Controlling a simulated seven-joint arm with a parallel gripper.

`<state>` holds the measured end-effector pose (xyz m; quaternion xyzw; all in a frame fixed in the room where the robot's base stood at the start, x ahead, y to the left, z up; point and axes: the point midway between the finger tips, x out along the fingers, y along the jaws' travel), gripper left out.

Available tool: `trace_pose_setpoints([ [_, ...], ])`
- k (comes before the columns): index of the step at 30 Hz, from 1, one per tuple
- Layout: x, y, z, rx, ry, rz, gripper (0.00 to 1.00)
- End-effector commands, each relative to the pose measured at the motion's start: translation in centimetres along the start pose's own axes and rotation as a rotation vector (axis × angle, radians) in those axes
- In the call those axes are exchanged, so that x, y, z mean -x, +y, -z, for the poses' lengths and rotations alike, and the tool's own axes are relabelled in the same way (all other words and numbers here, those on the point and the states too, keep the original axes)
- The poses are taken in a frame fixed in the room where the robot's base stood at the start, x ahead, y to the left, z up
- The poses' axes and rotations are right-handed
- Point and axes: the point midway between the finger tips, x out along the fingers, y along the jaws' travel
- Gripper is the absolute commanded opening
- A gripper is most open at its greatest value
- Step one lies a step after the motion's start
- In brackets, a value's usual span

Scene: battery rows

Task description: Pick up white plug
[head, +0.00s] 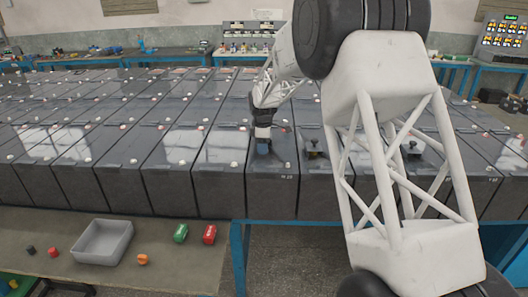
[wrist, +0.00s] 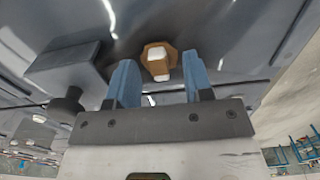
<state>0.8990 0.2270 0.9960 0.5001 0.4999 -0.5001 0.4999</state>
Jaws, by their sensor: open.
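In the wrist view a white plug (wrist: 156,55) sits in a brown six-sided collar on a dark battery top. My gripper (wrist: 160,66) is open, with one blue finger on each side of the plug and gaps between. Nothing is held. In the head view my gripper (head: 264,147) is low over the front part of a dark battery (head: 271,186) in the near row. The plug between its fingers cannot be made out there. Another white plug (head: 234,164) shows on the battery just to the left.
Raised terminals (head: 313,150) stand on the battery to the right. In the wrist view a dark raised block (wrist: 62,68) lies left of the fingers.

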Motion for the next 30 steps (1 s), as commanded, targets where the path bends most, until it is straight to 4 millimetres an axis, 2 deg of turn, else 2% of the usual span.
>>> trace_pose_setpoints([
  [6,0.01,0.00,0.00,0.000,0.000,0.000,0.47],
  [8,0.01,0.00,0.00,0.000,0.000,0.000,0.39],
  [15,0.02,0.00,0.00,0.000,0.000,0.000,0.02],
  [16,0.02,0.00,0.00,0.000,0.000,0.000,0.00],
  [30,0.24,0.01,0.00,0.000,0.000,0.000,0.00],
])
